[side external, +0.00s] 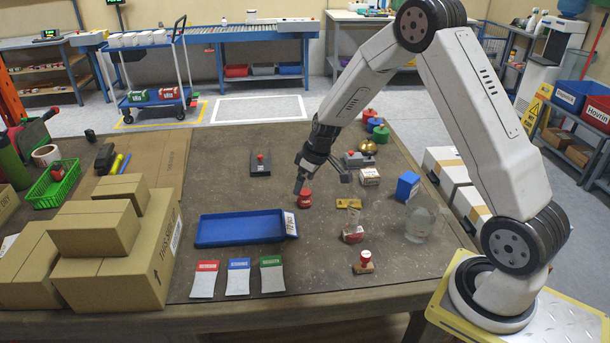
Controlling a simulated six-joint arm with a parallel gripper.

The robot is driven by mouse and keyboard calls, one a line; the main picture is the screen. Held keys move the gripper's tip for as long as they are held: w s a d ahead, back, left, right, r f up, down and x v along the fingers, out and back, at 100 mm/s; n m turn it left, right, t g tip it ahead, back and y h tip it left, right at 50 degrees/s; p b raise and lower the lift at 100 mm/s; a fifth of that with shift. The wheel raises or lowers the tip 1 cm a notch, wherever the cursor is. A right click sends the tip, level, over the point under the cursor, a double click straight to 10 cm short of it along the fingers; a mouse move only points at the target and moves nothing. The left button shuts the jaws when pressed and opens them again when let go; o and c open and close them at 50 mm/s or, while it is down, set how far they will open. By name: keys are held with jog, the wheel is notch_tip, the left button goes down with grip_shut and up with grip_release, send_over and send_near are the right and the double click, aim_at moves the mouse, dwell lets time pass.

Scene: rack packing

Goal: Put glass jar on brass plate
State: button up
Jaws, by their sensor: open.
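A clear glass vessel, which looks like the glass jar (418,223), stands upright on the right side of the brown table. A small flat yellow piece (355,203) lies left of it near mid-table; I cannot tell for sure whether this is the brass plate. A shiny gold rounded object (368,146) sits farther back. My gripper (322,183) is open, low over the table, with its left finger close to a small red item (304,199). Nothing shows held between its fingers. My gripper is left of the glass vessel and apart from it.
A blue tray (242,244) lies at front centre, with red, blue and green topped cards before it. A red-handled stamp (363,262), a blue box (408,186) and small blocks surround the vessel. Cardboard boxes (119,273) stack at left. The table's left-centre back is mostly clear.

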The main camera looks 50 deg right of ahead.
jog(key=n+t, duration=0.1)
send_over(305, 192)
jog(key=s, duration=0.2)
jog(key=f, duration=0.7)
jog(key=shift+d+f, duration=0.35)
jog(key=shift+d, duration=0.05)
jog(key=shift+x, duration=1.25)
jog(key=shift+a, duration=0.1)
jog(key=shift+x, duration=2.65)
jog(key=shift+r, duration=0.1)
grip_shut()
jog(key=shift+r, duration=0.1)
